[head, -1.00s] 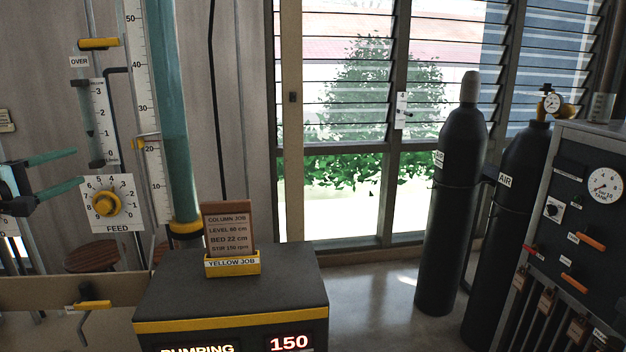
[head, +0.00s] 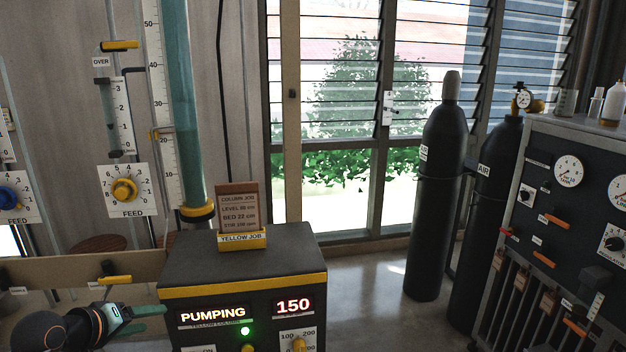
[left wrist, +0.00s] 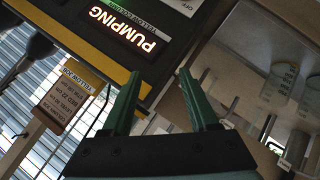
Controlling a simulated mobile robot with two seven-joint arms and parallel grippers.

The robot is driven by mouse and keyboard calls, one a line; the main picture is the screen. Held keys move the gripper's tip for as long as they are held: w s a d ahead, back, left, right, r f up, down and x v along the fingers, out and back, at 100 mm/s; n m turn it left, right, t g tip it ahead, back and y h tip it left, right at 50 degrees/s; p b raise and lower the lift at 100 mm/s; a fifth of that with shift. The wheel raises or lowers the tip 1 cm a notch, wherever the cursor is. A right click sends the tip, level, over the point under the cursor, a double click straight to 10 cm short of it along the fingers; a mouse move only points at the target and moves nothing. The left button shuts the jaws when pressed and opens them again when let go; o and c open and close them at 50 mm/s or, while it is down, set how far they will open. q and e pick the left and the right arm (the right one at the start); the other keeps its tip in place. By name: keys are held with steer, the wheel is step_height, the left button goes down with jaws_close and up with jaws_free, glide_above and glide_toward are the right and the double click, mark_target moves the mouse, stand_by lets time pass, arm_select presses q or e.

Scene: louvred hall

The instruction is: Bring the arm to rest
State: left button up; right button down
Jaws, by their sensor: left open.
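My left gripper (head: 154,318) shows low at the left in the head view, beside the left side of the yellow-banded pump box (head: 242,282). Its two green fingers are apart with nothing between them. In the left wrist view the open fingers (left wrist: 160,76) point towards the box, which appears upside down with its PUMPING display (left wrist: 122,28). I cannot tell the exact gap between fingertips and box. My right gripper is in neither view.
A job card (head: 238,208) stands in a yellow holder on the box. A beige rail (head: 60,271) with a yellow-handled valve (head: 115,280) runs just above my left gripper. Two dark gas cylinders (head: 440,200) and a gauge panel (head: 560,215) stand right. Floor between box and cylinders is clear.

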arm_select(q)
steer(key=s+d+f+m+g, duration=0.3)
steer(key=s+d+f, duration=0.3)
steer(key=s+f, duration=0.3)
steer(key=s+d+f+m+g+y, duration=0.1)
steer(key=s+d+f+m+g, duration=0.2)
steer(key=s, duration=0.8)
steer(key=s+d+f+m+g+y, duration=0.1)
steer(key=s+d+f+m, duration=0.3)
steer(key=s, duration=0.7)
steer(key=w+d+f+t+h+p, duration=0.1)
steer(key=w+d+f+t, duration=0.3)
steer(key=f, duration=0.4)
steer(key=shift+d+f+n+t+h+p, duration=0.3)
steer(key=shift+d+f+t+h+p, duration=0.1)
steer(key=shift+d+t+p, duration=0.35)
